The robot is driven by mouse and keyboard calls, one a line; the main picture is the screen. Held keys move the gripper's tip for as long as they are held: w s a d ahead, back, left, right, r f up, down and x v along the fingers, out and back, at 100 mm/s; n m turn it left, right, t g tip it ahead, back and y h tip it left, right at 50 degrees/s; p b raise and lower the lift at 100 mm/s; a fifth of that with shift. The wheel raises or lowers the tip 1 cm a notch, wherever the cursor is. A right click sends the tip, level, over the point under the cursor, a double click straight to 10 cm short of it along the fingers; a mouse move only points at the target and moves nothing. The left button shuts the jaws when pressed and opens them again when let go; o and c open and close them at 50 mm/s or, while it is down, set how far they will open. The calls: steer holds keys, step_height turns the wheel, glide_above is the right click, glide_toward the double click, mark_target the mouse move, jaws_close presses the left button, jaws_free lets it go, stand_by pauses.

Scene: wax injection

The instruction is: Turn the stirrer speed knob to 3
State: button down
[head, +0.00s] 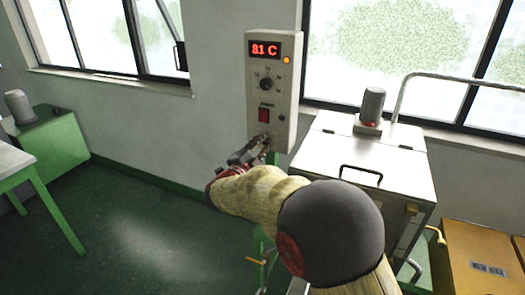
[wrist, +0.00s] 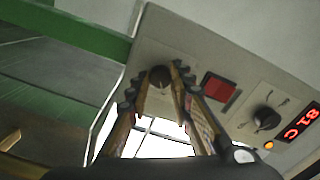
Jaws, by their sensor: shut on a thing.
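A grey control box (head: 284,85) hangs on the wall in the head view. Its lower dark knob (wrist: 160,77) sits between the fingertips of my gripper (wrist: 158,82) in the wrist view. The fingers are shut on this knob, one on each side. In the head view my gripper (head: 264,142) is at the bottom of the box and hides most of that knob. The knob's scale and its setting cannot be read. An upper dial knob (head: 266,84) also shows in the wrist view (wrist: 266,118), apart from my gripper.
A red rocker switch (head: 264,115) sits between the two knobs, close to my gripper. The red display (head: 265,49) reads 81 C, with an orange lamp (head: 286,60) below it. A white lidded tank (head: 350,150) stands right of the box. Open floor lies left.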

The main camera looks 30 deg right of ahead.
steer(key=shift+f+m+b, duration=0.1)
steer(key=shift+m+b, duration=0.2)
steer(key=shift+m, duration=0.2)
steer(key=c, duration=1.6)
jaws_free()
steer(key=v, duration=1.2)
